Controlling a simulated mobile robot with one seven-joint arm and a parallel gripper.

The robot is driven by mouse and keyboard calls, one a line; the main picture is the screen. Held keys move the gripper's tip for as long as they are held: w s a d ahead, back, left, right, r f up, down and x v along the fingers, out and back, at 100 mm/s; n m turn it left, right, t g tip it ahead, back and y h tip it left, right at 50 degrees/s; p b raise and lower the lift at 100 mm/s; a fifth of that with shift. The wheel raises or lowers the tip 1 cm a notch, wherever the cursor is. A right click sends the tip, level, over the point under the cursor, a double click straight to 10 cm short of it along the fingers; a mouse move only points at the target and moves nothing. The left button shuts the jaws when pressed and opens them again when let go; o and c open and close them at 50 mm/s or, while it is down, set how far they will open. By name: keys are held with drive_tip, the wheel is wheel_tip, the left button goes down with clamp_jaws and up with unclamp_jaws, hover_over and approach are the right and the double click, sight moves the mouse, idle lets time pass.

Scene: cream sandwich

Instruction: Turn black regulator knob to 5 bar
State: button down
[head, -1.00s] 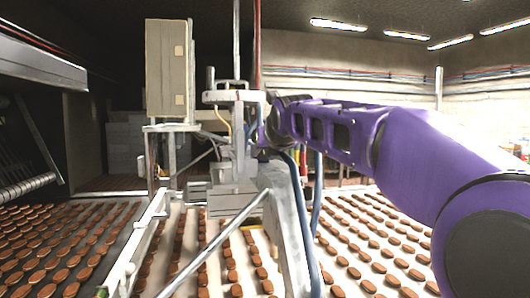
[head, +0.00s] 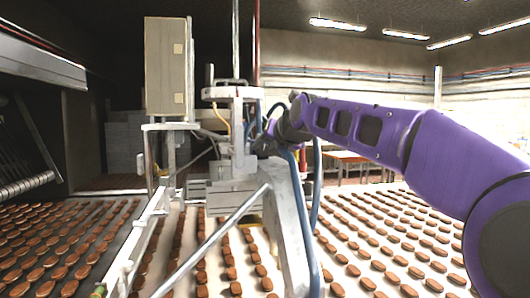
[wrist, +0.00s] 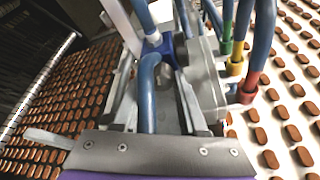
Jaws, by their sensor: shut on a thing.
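My gripper (head: 268,138) is at the right side of the grey machine head (head: 232,135) above the conveyor, at the end of my purple arm. Its fingertips are small and partly hidden in the head view. In the wrist view, a grey screwed plate of my gripper (wrist: 155,150) spans the bottom, and a blue hose (wrist: 147,95) and a blue fitting (wrist: 165,48) are close in front of it. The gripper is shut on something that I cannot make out. I cannot pick out the black regulator knob or a pressure reading in either view.
Blue hoses hang around the machine head. Coloured connectors (wrist: 235,65), green, yellow and red, are at right in the wrist view. A tall grey cabinet (head: 167,68) stands left of the head. Rows of brown biscuits (head: 370,245) lie on the belt below.

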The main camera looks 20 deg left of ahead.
drive_tip(key=shift+f+m+y+b, duration=0.1)
drive_tip(key=shift+m+y+b, duration=0.3)
drive_tip(key=shift+m+b, duration=0.2)
drive_tip(key=shift+c, duration=2.2)
unclamp_jaws()
drive_tip(key=shift+w, duration=0.1)
